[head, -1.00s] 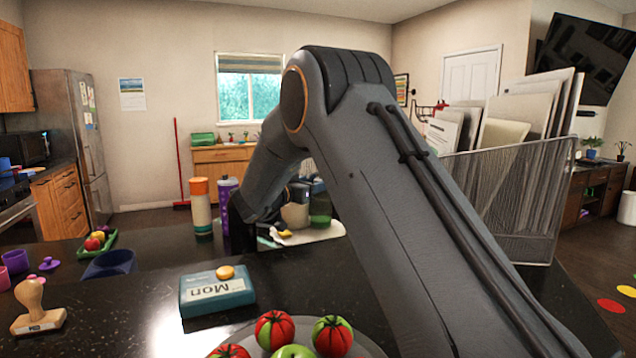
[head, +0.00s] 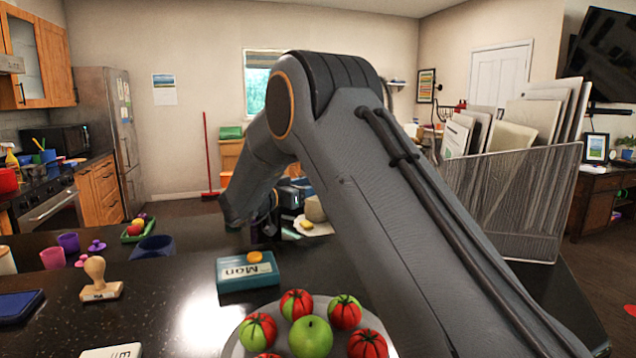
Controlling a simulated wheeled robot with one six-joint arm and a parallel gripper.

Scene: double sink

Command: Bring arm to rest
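My arm reaches from the lower right up to an elbow in the middle of the head view, then bends down to the left over the dark counter (head: 180,305). The end of the arm is low over the far part of the counter, behind the blue box. My gripper's fingers are mostly hidden by the arm, so I cannot tell whether they are open or hold anything.
A plate (head: 240,345) with a green apple (head: 311,337) and several red-green tomatoes stands close in front. A mesh rack (head: 515,200) of boards stands right.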

